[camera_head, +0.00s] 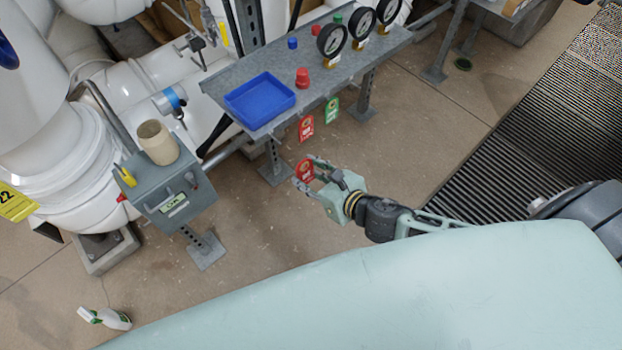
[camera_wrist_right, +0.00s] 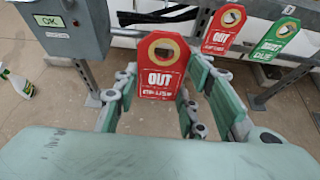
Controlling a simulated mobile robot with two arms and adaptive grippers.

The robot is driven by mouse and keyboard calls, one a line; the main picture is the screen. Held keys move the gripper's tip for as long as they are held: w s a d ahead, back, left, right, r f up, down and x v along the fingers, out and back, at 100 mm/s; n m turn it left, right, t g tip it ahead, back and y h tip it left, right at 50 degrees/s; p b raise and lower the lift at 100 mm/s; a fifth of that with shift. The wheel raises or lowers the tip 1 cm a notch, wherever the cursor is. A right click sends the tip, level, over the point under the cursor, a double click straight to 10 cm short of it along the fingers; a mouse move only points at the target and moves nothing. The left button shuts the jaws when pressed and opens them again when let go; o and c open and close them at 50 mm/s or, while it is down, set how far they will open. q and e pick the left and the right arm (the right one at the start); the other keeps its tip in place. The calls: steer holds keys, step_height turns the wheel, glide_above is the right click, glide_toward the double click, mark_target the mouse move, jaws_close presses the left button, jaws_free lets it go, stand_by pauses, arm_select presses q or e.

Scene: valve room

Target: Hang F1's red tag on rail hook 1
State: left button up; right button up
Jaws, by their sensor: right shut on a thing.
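My right gripper (camera_head: 312,177) is shut on a red tag (camera_head: 303,171), held in the air a little below and in front of the grey shelf's front edge. In the right wrist view, the held tag (camera_wrist_right: 162,66) reads "OUT" and stands upright between the fingers (camera_wrist_right: 165,95). Another red tag (camera_head: 306,128) hangs at the shelf's front rail, with a green tag (camera_head: 332,110) to its right. In the right wrist view, the hanging red tag (camera_wrist_right: 224,29) and the green tag (camera_wrist_right: 277,40) are beyond the gripper. The hooks are too small to make out. My left gripper is not in view.
The grey shelf (camera_head: 345,82) carries a blue tray (camera_head: 259,99), a red cap (camera_head: 302,78), a blue cap and several gauges (camera_head: 331,39). A grey box (camera_head: 175,193) with a beige cup (camera_head: 157,142) stands left. A spray bottle (camera_head: 106,318) is on the floor.

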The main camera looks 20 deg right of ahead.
steer(key=shift+w+a+r, duration=0.1)
steer(key=shift+w+a, duration=0.1)
steer(key=shift+w, duration=0.3)
steer(key=shift+w+a, duration=0.15)
steer(key=shift+w, duration=0.35)
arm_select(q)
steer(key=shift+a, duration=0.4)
arm_select(e)
steer(key=w, duration=0.1)
steer(key=w+a, duration=0.1)
steer(key=w, duration=0.1)
steer(key=shift+a, duration=0.1)
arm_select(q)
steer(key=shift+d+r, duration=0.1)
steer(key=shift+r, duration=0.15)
arm_select(e)
steer(key=shift+w+a, duration=0.1)
steer(key=shift+w, duration=0.2)
arm_select(q)
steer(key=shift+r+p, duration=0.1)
steer(key=shift+p, duration=0.25)
arm_select(e)
steer(key=shift+w+a, duration=0.1)
steer(key=shift+w, duration=0.15)
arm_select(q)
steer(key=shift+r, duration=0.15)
arm_select(e)
steer(key=shift+w, duration=0.2)
steer(key=shift+w+a, duration=0.15)
steer(key=shift+w, duration=0.05)
